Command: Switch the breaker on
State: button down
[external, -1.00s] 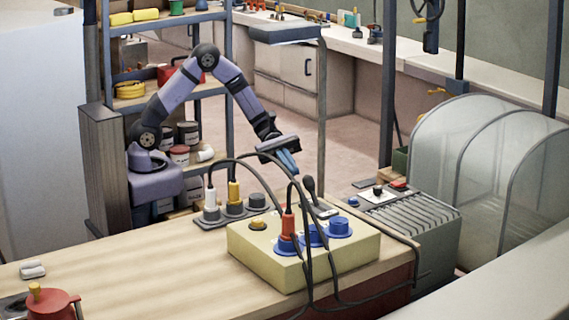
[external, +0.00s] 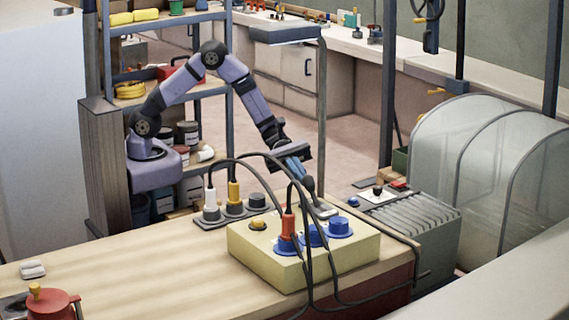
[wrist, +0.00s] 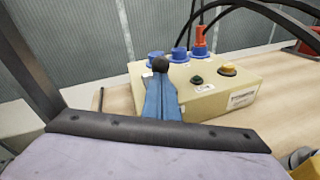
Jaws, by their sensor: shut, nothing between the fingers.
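The lever stands up, leaning slightly left in the external view. My gripper (external: 303,178) has its blue fingers shut and empty, right beside the knob on its left. In the wrist view, the knob (wrist: 160,64) appears just beyond the tips of my gripper (wrist: 160,80). I cannot tell whether they touch. The fingers hide the lever's shaft and base there.
The cream box (external: 262,262) carries blue sockets, a red plug (external: 287,226) and a yellow button (external: 258,224). Black cables arch close to the lever. A grey socket strip (external: 212,222) with plugs stands to the left. The bench's left part (external: 140,275) is mostly clear.

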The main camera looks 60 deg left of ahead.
jog(key=shift+d+r, duration=0.35)
jog(key=shift+r, duration=0.25)
jog(key=shift+a+f, duration=0.1)
jog(key=f+b+v, duration=0.1)
jog(key=b+v, duration=0.3)
jog(key=v, duration=0.9)
jog(key=shift+w+f+b, duration=0.2)
jog(key=shift+w+b, duration=0.1)
